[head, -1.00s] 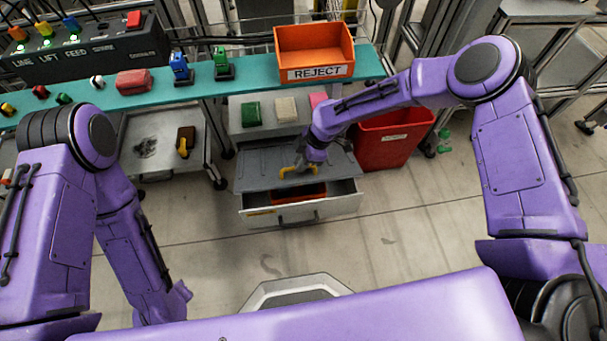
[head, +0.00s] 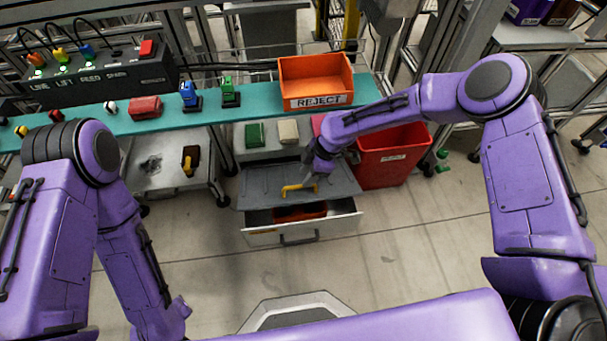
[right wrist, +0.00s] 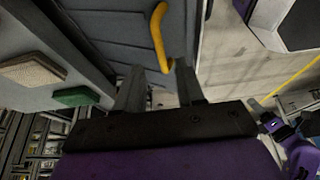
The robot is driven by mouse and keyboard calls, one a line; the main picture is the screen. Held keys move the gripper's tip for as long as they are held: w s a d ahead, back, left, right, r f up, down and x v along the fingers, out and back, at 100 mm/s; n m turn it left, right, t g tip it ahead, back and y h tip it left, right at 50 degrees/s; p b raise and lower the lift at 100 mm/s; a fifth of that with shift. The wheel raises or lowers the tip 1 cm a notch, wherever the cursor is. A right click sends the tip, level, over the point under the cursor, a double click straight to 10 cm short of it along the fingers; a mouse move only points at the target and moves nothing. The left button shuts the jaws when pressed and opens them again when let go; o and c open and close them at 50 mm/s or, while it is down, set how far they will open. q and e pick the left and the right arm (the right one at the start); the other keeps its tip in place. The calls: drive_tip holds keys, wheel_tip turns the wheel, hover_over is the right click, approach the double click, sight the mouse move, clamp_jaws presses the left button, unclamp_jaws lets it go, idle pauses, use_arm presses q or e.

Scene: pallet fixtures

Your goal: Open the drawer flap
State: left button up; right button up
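The drawer flap (head: 262,187) is a grey panel lying over the rear part of the pulled-out drawer, with a yellow bent handle (head: 299,188) on it. The drawer (head: 262,237) has a pale front with a grey pull, and an orange-red item (head: 300,212) shows inside. My right gripper (head: 317,181) is at the flap, by the right end of the yellow handle. In the right wrist view its two fingers (right wrist: 160,80) stand apart, with the handle (right wrist: 158,35) just beyond and between the tips. Contact is unclear. My left gripper (head: 180,312) is low at left, its fingers unclear.
A red bin (head: 393,160) stands right of the drawer. Green, cream and pink blocks sit on the cabinet top behind the flap. A teal shelf (head: 255,118) with an orange REJECT bin (head: 315,80) runs above. The floor in front is clear.

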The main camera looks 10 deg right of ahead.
use_arm(q)
wheel_tip(320, 180, up, 2)
drive_tip(key=shift+r, duration=0.1)
use_arm(e)
drive_tip(key=d+r, duration=0.1)
drive_tip(key=d, duration=1.1)
drive_tip(key=shift+d, duration=0.2)
drive_tip(key=shift+a, duration=0.1)
drive_tip(key=t+b, duration=0.1)
drive_tip(key=b, duration=1.1)
approach(300, 186)
drive_tip(key=b+x, duration=0.3)
drive_tip(key=x, duration=0.5)
drive_tip(key=shift+s+r, duration=0.1)
use_arm(q)
wheel_tip(300, 186, down, 15)
use_arm(e)
clamp_jaws()
